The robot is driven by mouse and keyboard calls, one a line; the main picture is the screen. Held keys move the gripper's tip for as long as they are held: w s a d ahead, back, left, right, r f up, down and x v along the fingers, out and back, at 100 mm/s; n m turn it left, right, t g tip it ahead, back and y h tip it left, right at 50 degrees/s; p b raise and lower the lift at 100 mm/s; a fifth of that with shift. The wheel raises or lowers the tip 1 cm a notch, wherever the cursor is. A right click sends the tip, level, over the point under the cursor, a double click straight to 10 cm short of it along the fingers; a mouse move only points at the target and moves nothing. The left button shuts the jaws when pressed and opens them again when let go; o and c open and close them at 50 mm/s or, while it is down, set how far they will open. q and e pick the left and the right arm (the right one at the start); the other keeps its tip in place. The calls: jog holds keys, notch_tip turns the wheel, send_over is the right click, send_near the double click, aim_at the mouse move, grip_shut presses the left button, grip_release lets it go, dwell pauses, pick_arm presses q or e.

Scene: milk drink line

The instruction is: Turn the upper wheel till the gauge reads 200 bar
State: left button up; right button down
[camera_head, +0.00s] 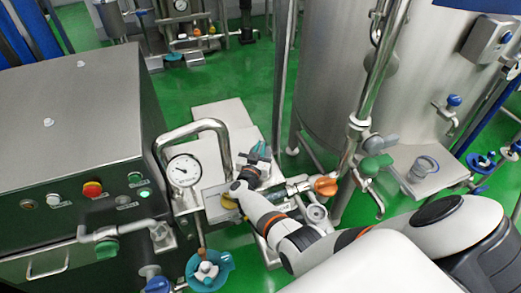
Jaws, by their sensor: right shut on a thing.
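A round white pressure gauge (183,171) with a dark needle stands left of centre, beside a bent steel pipe. Its numbers are too small to read. My right arm reaches in from the right, and its gripper (257,160) is behind the gauge to the right. The right gripper is shut on a small teal part, seemingly the upper wheel (260,152), which the gripper mostly hides. A lower teal handwheel (208,270) with a pale hub shows fully at the bottom, apart from the gripper. My left gripper is out of view.
A steel control cabinet (75,120) with buttons fills the left. A large steel tank (330,70) stands behind. A steel pipe (225,150) arches beside the gripper.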

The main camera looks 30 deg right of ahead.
jog(key=shift+f+m+g+h+b, duration=0.1)
jog(key=shift+m+g+h+b, duration=0.65)
jog(key=shift+g, duration=0.25)
jog(key=c, duration=1.5)
grip_release()
jog(key=shift+o, duration=0.2)
